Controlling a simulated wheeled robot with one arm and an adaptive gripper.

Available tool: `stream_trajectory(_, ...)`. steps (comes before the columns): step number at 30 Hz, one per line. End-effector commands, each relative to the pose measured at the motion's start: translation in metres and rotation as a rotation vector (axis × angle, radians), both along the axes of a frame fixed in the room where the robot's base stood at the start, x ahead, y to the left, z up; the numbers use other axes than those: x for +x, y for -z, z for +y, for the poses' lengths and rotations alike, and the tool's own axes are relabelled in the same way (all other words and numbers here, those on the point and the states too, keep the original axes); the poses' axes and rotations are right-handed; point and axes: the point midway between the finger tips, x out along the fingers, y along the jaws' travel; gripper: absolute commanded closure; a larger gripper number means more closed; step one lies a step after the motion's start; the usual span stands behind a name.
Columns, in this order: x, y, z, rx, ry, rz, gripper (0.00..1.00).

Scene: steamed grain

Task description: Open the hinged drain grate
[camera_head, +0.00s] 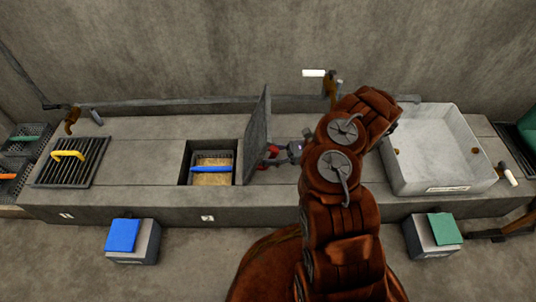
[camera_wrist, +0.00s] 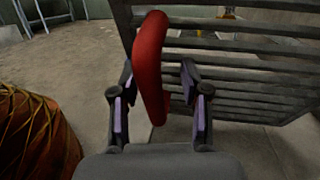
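The hinged drain grate (camera_head: 258,128) stands raised, nearly upright, along the right side of a square opening (camera_head: 185,165) in the counter. Its dark parallel bars (camera_wrist: 235,45) fill the upper right of the wrist view. Its red handle (camera_wrist: 150,65) is on the side facing my gripper and also shows in the head view (camera_head: 271,152). My gripper (camera_wrist: 158,80) is at the handle, to the right of the grate. Its fingers are apart, one on each side of the handle. There is a visible gap to the right finger; contact on the left is unclear.
A blue-handled basket (camera_head: 211,168) sits inside the opening. A flat grate with a yellow handle (camera_head: 69,155) lies to the left. A white basin (camera_head: 437,150) is at the right. Boxes with blue (camera_head: 123,235) and green (camera_head: 444,229) tops stand in front. The counter left of the opening is clear.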

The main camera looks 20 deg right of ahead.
Motion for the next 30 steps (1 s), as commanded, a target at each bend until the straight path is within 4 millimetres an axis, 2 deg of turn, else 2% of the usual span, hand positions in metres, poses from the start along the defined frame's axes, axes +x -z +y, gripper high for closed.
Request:
stream_trajectory(5, -0.001, 0.001, -0.005, 0.001, 0.0, 0.0, 0.55)
stream_trajectory(15, -0.009, 0.008, -0.051, -0.004, 0.001, 0.0, 0.55)
stream_trajectory(30, -0.015, 0.012, -0.084, -0.001, 0.001, 0.0, 0.55)
